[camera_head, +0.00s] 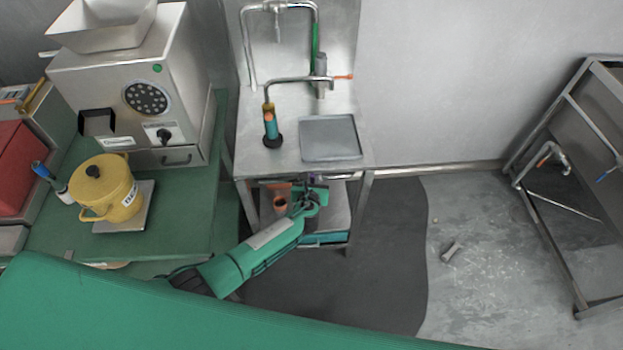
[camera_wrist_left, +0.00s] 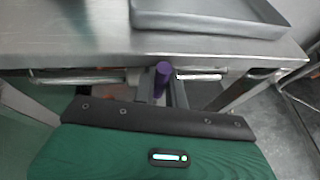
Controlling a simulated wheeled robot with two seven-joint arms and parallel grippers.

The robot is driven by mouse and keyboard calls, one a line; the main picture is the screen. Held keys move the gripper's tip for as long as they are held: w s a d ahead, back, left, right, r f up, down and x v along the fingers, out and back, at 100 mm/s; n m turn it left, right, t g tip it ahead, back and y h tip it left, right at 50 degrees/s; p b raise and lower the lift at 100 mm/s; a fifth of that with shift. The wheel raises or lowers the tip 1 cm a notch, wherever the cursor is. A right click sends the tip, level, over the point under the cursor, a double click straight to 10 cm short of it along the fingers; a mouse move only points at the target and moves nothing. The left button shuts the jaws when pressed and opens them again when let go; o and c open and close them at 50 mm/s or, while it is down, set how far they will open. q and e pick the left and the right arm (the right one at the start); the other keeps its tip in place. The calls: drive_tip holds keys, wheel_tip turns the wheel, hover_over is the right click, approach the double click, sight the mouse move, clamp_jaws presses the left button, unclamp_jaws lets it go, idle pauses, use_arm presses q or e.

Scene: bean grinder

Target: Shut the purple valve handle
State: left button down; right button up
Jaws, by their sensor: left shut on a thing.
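The purple valve handle (camera_wrist_left: 162,80) shows in the left wrist view just below the front edge of the steel sink table, between the fingers of my left gripper (camera_wrist_left: 160,92). In the head view a small bit of purple (camera_head: 311,178) shows at the table's front edge beside my left gripper (camera_head: 312,194). My left gripper is shut on the handle, with the arm reaching in from the lower left. The lower part of the handle and its pipe are hidden by the gripper. My right gripper is in neither view.
The steel table (camera_head: 290,165) carries a grey tray (camera_head: 330,138) and a tap (camera_head: 300,80). A green bench (camera_head: 170,210) at left holds a grinder (camera_head: 135,85) and a yellow pot (camera_head: 105,190). A small grey piece (camera_head: 452,251) lies on the open floor at right.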

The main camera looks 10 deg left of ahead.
use_arm(q)
drive_tip(key=c, duration=1.4)
unclamp_jaws()
drive_tip(key=shift+c, duration=0.2)
drive_tip(key=v, duration=1.3)
drive_tip(key=shift+s, duration=0.4)
drive_tip(key=shift+r, duration=0.1)
